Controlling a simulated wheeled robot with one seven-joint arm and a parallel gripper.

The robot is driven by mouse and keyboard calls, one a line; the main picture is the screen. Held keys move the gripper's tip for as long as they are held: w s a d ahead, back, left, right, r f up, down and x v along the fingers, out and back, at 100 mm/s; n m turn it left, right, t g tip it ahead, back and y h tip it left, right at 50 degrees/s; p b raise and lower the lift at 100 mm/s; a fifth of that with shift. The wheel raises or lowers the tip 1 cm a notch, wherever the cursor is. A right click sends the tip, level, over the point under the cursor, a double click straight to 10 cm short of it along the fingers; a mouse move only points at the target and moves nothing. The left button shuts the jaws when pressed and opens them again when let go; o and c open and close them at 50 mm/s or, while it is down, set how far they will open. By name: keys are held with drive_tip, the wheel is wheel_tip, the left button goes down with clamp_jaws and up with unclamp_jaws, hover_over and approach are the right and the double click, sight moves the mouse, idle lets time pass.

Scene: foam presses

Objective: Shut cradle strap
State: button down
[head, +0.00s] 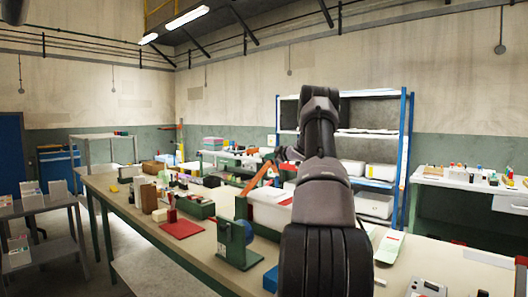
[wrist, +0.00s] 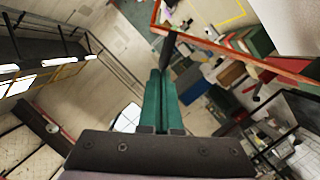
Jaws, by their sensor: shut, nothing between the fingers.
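An orange strap (head: 257,178) stands raised and tilted on the bench, its upper end to the right, left of my arm in the head view. In the wrist view an orange-red bar, seemingly the same strap (wrist: 235,47), runs across the upper right, beyond my fingertips. My gripper (wrist: 160,72) is shut and empty, its two green fingers side by side. A dark post stands in line with the tips; whether they touch it I cannot tell. In the head view my arm hides most of the gripper. The cradle under the strap is not clear.
A long bench (head: 150,222) carries a red tray (head: 182,228), a green stand with a blue disc (head: 240,238), a white box (head: 268,207) and several small items. A blue-framed shelf (head: 406,150) stands behind. The bench is crowded around my arm.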

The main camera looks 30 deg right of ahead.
sight(276, 173)
drive_tip(key=d+f+m, duration=0.1)
drive_tip(key=d+f, duration=0.1)
drive_tip(key=f, duration=0.1)
drive_tip(key=w+d+f+m+y, duration=0.1)
drive_tip(key=f, duration=0.2)
drive_tip(key=w+d+f+m+g, duration=0.1)
drive_tip(key=d+f+m, duration=0.1)
drive_tip(key=f, duration=0.1)
drive_tip(key=shift+d+f, duration=0.3)
drive_tip(key=shift+d, duration=0.05)
drive_tip(key=shift+w+d+f, duration=0.1)
drive_tip(key=shift+d+f, duration=0.1)
drive_tip(key=shift+f, duration=0.4)
drive_tip(key=shift+w+d+f, duration=0.1)
drive_tip(key=shift+d+f, duration=0.05)
drive_tip(key=shift+f, duration=0.45)
drive_tip(key=shift+s, duration=0.1)
